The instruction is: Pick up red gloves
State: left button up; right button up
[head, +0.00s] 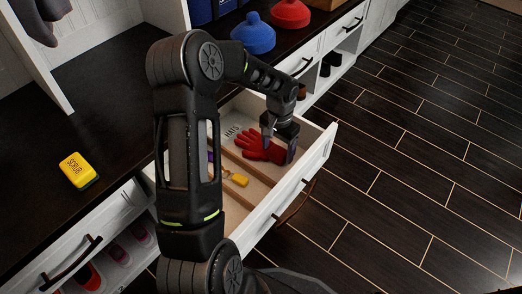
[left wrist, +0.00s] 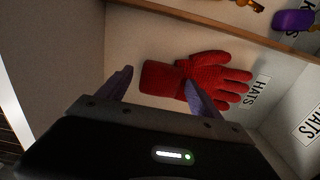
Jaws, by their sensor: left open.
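The red gloves (head: 262,146) lie in an open white drawer, in the compartment marked HATS. In the left wrist view the red gloves (left wrist: 200,78) lie flat on the drawer floor, cuff to the left and fingers to the right. My left gripper (head: 279,143) reaches down into the drawer over the gloves. Its two purple-grey fingers are spread (left wrist: 158,90); one finger overlaps the glove in the picture and the other stands left of the cuff. Nothing is held between them. My right gripper is not in view.
Wooden dividers (head: 237,160) split the drawer (head: 319,153); a yellow item (head: 238,179) and a purple item (left wrist: 293,19) lie in other compartments. A yellow SCRUB sponge (head: 78,170), a blue hat-like item (head: 253,34) and a red one (head: 291,13) sit on the dark counter. The floor at right is clear.

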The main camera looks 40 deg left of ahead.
pick_arm(q)
jog(key=shift+f, duration=0.1)
jog(key=shift+c, duration=0.4)
jog(key=c, duration=1.4)
notch_tip(320, 180, up, 9)
jog(key=p, duration=0.4)
jog(key=shift+w, duration=0.1)
jog(key=shift+r, duration=0.55)
